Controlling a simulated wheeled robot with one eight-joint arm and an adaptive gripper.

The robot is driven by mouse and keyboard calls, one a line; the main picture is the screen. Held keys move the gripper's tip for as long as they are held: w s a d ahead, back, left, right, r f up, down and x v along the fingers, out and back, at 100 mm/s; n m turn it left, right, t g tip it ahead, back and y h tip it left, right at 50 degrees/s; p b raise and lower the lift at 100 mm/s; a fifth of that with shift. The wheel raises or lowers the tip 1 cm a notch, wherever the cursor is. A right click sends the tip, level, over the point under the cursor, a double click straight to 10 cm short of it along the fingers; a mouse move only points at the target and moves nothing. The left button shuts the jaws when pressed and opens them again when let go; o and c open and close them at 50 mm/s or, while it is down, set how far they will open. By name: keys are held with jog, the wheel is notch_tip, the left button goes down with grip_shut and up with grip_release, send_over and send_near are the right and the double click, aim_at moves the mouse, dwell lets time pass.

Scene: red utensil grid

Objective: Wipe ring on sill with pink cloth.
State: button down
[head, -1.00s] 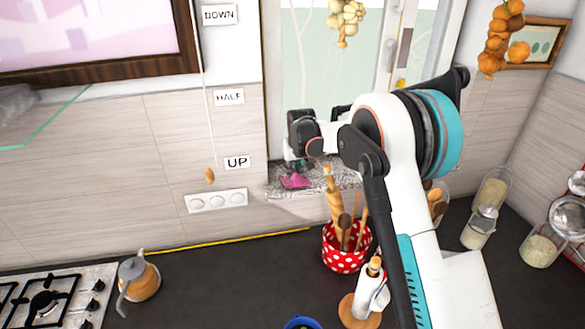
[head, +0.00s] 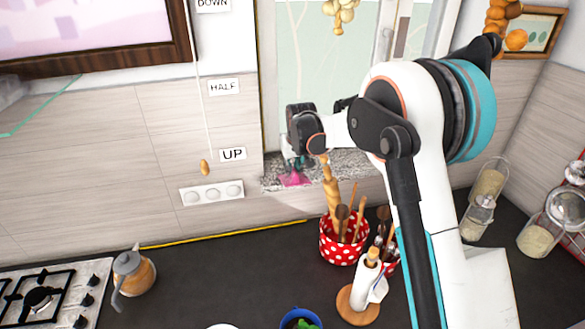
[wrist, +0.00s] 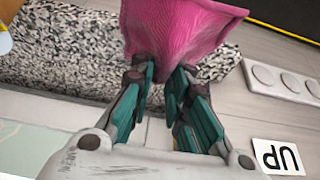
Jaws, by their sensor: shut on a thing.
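The pink cloth (head: 294,179) is at the granite sill (head: 340,160) below the window. In the wrist view the cloth (wrist: 180,35) fills the top middle and hangs from between my fingers. My gripper (wrist: 165,85) is shut on the cloth. In the head view my gripper (head: 292,165) is just above the sill, near its left end. The speckled sill (wrist: 60,60) shows on both sides of the cloth in the wrist view. I cannot see a ring on the sill; the cloth and gripper hide part of it. I cannot tell whether the cloth touches the sill.
A red polka-dot pot (head: 343,243) with utensils stands below the sill, close to my arm. A paper towel holder (head: 368,285) stands in front of it. Glass jars (head: 480,205) stand at the right.

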jog(key=shift+w+a+r, duration=0.1)
jog(key=shift+w+a, duration=0.15)
jog(key=shift+w, duration=1.05)
jog(key=shift+w+a+r, duration=0.1)
jog(key=shift+w+a, duration=0.2)
jog(key=shift+w, duration=0.95)
jog(key=shift+w+a+r, duration=0.1)
jog(key=shift+w+a, duration=0.15)
jog(key=shift+w, duration=1.05)
jog(key=shift+r, duration=0.1)
jog(key=shift+r+p, duration=0.95)
jog(key=shift+r, duration=1.95)
jog(key=shift+r+p, duration=0.55)
jog(key=shift+r, duration=0.9)
